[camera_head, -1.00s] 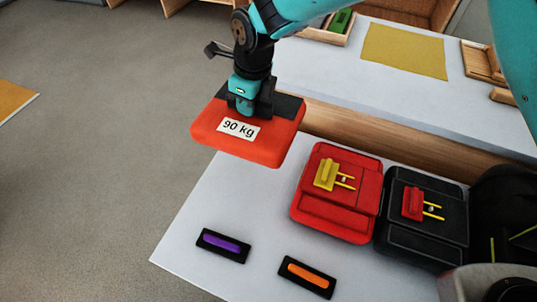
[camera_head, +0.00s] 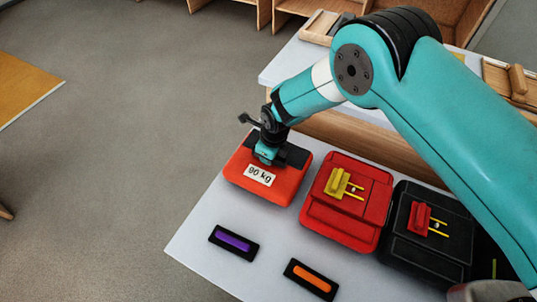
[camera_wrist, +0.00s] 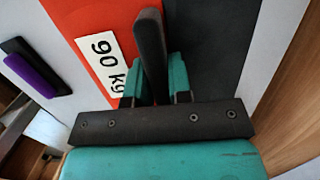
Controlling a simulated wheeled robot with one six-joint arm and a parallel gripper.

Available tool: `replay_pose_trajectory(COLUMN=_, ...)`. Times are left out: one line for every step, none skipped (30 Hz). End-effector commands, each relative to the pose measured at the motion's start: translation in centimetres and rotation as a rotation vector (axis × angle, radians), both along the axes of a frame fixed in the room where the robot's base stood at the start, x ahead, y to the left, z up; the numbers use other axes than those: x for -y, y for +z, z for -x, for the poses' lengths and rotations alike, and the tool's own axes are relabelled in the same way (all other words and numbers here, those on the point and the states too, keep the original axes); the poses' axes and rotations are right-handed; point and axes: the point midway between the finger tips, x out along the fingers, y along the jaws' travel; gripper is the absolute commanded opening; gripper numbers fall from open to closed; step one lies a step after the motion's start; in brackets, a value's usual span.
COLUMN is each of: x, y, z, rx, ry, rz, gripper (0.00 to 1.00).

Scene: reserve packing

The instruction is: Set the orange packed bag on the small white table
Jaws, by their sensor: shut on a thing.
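The orange packed bag (camera_head: 247,190), with a dark top strip and a "90 kg" label, is at the far left part of a white table (camera_head: 205,222). It sits left of a red case and looks level. I cannot tell whether its underside touches the table. My gripper (camera_head: 268,158) is above the bag, shut on its dark handle. In the wrist view, the handle (camera_wrist: 151,45) stands between the teal fingers, with the orange bag (camera_wrist: 85,18) below.
A red case (camera_head: 345,225) and a black case (camera_head: 425,255) stand to the right. Purple (camera_head: 234,242) and orange (camera_head: 310,278) bars on black bases lie in front. Another white surface (camera_head: 290,62) is behind.

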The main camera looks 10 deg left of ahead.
Motion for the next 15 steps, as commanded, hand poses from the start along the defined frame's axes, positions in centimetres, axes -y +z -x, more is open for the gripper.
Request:
replay_pose_trajectory(x=-0.1, y=-0.3, z=-0.1, rx=0.003, ry=0.0, rz=-0.002, gripper=0.0)
replay_pose_trajectory(x=-0.1, y=-0.6, z=-0.1, rx=0.003, ry=0.0, rz=-0.002, gripper=0.0)
replay_pose_trajectory(x=-0.1, y=-0.8, z=-0.1, rx=0.003, ry=0.001, rz=-0.003, gripper=0.0)
replay_pose_trajectory(x=-0.1, y=-0.9, z=-0.1, rx=0.004, ry=0.001, rz=-0.004, gripper=0.0)
replay_pose_trajectory(x=-0.1, y=-1.0, z=-0.1, rx=0.004, ry=0.001, rz=-0.004, gripper=0.0)
replay_pose_trajectory(x=-0.1, y=-1.0, z=-0.1, rx=0.005, ry=0.001, rz=-0.005, gripper=0.0)
replay_pose_trajectory(x=-0.1, y=-1.0, z=-0.1, rx=0.005, ry=0.001, rz=-0.005, gripper=0.0)
replay_pose_trajectory(x=-0.1, y=-1.0, z=-0.1, rx=0.005, ry=0.001, rz=-0.005, gripper=0.0)
replay_pose_trajectory(x=-0.1, y=-1.0, z=-0.1, rx=0.005, ry=0.001, rz=-0.005, gripper=0.0)
replay_pose_trajectory(x=-0.1, y=-1.0, z=-0.1, rx=0.004, ry=0.001, rz=-0.004, gripper=0.0)
replay_pose_trajectory(x=-0.1, y=-1.0, z=-0.1, rx=0.004, ry=0.001, rz=-0.004, gripper=0.0)
replay_pose_trajectory(x=-0.1, y=-1.1, z=-0.1, rx=0.004, ry=0.001, rz=-0.004, gripper=0.0)
replay_pose_trajectory(x=-0.1, y=-1.2, z=-0.1, rx=0.004, ry=0.0, rz=-0.004, gripper=0.0)
replay_pose_trajectory(x=-0.1, y=-1.3, z=-0.1, rx=0.004, ry=0.0, rz=-0.004, gripper=0.0)
replay_pose_trajectory(x=-0.1, y=-1.4, z=-0.1, rx=0.003, ry=0.0, rz=-0.004, gripper=0.0)
